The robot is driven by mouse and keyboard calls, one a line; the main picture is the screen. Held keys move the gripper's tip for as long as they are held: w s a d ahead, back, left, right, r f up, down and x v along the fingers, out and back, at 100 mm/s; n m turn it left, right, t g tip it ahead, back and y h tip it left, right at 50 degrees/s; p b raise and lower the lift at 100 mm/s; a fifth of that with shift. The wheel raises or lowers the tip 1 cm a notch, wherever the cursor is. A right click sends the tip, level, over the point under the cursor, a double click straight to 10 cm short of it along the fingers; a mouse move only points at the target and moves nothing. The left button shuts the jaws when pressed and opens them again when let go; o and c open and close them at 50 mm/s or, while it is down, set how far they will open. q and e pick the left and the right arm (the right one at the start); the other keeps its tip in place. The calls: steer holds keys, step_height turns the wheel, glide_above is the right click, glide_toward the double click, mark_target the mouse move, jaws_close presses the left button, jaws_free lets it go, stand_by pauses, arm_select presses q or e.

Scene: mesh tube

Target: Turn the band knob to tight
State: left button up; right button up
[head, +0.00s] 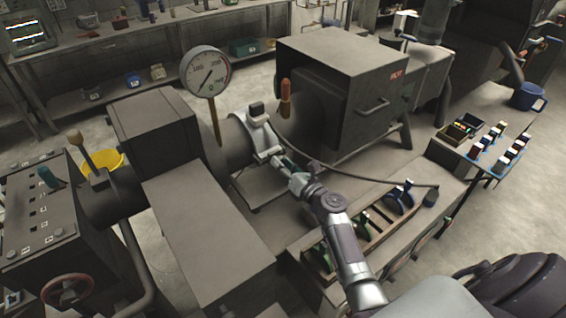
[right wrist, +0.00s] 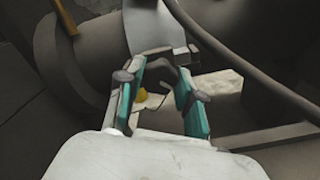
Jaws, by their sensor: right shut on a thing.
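The pale metal band (head: 256,124) wraps around the thick grey tube (head: 236,146) in the middle of the head view. The band also shows at the top of the right wrist view (right wrist: 152,28). My right gripper (head: 277,158) reaches the band's near lower side. In the right wrist view its teal-padded fingers (right wrist: 160,82) are shut on the dark band knob (right wrist: 168,74), just below the band. The fingers hide part of the knob, and its setting cannot be read. My left gripper is in neither view.
A round pressure gauge (head: 206,72) stands on a post left of the band. A large grey box (head: 345,75) stands close behind it. A dark hose (head: 350,176) runs past my right gripper. A wooden tool tray (head: 375,228) lies near my right forearm.

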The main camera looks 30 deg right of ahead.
steer(key=m, duration=1.8)
steer(key=shift+f+m, duration=0.25)
steer(key=shift+m, duration=0.05)
stand_by(0.4)
steer(key=o, duration=1.2)
steer(key=shift+c, duration=0.2)
steer(key=s+d, duration=0.1)
steer(key=s, duration=1.1)
steer(key=shift+d, duration=0.3)
steer(key=shift+w, duration=0.1)
